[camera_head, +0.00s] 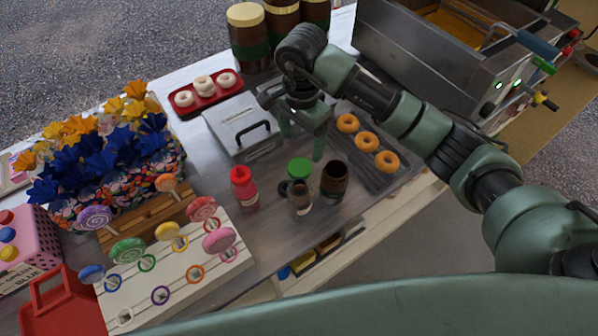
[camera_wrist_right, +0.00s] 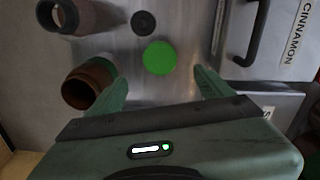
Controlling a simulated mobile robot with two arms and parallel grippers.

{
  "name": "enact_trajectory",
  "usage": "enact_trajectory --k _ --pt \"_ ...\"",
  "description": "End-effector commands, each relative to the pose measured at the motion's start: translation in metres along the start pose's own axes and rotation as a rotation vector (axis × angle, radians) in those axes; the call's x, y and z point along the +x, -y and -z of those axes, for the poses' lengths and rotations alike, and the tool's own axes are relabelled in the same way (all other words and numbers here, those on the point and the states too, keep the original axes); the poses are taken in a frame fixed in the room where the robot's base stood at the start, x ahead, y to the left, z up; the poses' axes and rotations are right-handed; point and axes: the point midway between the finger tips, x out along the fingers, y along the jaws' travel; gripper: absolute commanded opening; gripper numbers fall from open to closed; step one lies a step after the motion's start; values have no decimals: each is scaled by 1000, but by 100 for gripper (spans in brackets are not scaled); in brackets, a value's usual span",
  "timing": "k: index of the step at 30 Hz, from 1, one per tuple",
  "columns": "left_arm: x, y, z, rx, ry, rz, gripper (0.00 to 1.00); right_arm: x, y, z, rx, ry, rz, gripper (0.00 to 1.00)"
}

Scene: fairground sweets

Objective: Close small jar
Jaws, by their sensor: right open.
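The small jar (camera_head: 300,203), brownish with a pale label, stands on the metal counter; in the wrist view its open mouth is at the top left (camera_wrist_right: 65,17). A small dark disc like a lid (camera_head: 283,188) lies beside it, also in the wrist view (camera_wrist_right: 143,22). A green lid (camera_head: 299,168) lies behind them, also in the wrist view (camera_wrist_right: 158,58). A larger open brown jar (camera_head: 334,182) stands to the right, also in the wrist view (camera_wrist_right: 90,82). My right gripper (camera_head: 303,138) is open and empty above the counter, behind the green lid. My left gripper is out of view.
A red-capped bottle (camera_head: 243,190) stands left of the jars. A grey handled box (camera_head: 237,122), marked CINNAMON in the wrist view (camera_wrist_right: 268,40), is behind it. A doughnut tray (camera_head: 400,178) is right; a lollipop stand (camera_head: 215,262) is front left.

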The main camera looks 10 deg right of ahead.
Motion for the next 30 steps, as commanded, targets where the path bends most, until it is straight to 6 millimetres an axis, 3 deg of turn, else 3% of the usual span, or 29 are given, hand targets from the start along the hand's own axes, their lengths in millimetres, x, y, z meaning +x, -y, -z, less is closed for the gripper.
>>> enact_trajectory --k 1,4,14,22,30 --pt "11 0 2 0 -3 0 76 11 0 0 0 0 0 81" --pt "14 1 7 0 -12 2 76 14 0 0 0 0 1 81" --pt "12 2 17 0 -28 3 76 13 0 0 0 0 0 81" --pt "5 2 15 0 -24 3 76 36 0 -2 1 3 -3 81" --pt "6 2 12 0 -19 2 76 39 0 -1 -1 0 1 81"
